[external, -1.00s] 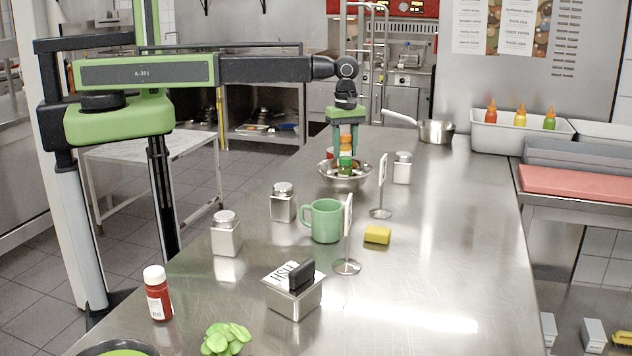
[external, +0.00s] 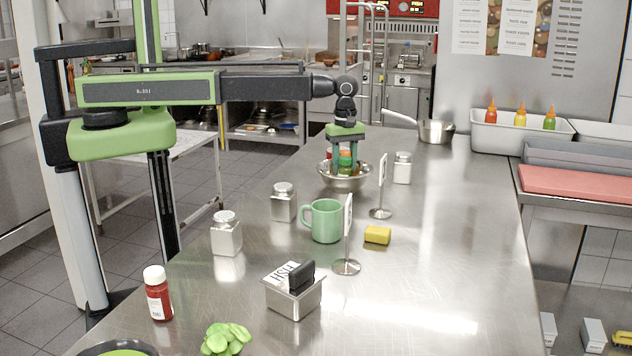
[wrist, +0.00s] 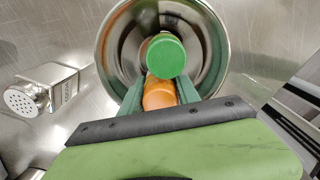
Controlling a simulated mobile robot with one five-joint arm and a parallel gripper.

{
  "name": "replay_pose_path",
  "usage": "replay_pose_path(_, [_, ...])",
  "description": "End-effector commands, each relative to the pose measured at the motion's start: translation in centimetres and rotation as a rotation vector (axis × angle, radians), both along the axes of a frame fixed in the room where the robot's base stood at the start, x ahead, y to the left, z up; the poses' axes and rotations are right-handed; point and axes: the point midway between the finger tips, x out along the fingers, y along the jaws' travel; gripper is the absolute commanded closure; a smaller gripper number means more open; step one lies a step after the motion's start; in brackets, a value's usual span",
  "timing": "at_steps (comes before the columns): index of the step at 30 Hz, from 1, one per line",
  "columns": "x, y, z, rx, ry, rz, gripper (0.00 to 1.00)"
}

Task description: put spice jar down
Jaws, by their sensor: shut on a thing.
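I cannot tell whether the held jar touches the bowl's bottom.
A metal-topped shaker (external: 402,168) stands right of the bowl, with a sign stand (external: 381,212) in front. Another shaker (external: 283,203), a green mug (external: 326,222) and a yellow sponge (external: 377,235) are nearer.

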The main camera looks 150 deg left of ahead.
Motion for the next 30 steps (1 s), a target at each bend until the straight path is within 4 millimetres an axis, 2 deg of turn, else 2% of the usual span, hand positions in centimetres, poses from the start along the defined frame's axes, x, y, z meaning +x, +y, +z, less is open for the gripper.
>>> replay_pose_path(1, [0.0, 0.0, -0.3, 0.0, 0.0, 0.0, 1.0])
replay_pose_path(2, [0.0, 0.0, -0.3, 0.0, 0.0, 0.0, 0.6])
replay_pose_path(7, [0.0, 0.0, -0.2, 0.0, 0.0, 0.0, 0.4])
replay_pose_path(16, [0.0, 0.0, -0.1, 0.0, 0.0, 0.0, 0.4])
replay_pose_path(20, [0.0, 0.0, 0.8, 0.0, 0.0, 0.0, 0.4])
replay_pose_path(26, [0.0, 0.0, 4.0, 0.0, 0.0, 0.0, 0.4])
replay_pose_path(30, [0.0, 0.0, 7.2, 0.0, 0.0, 0.0, 0.4])
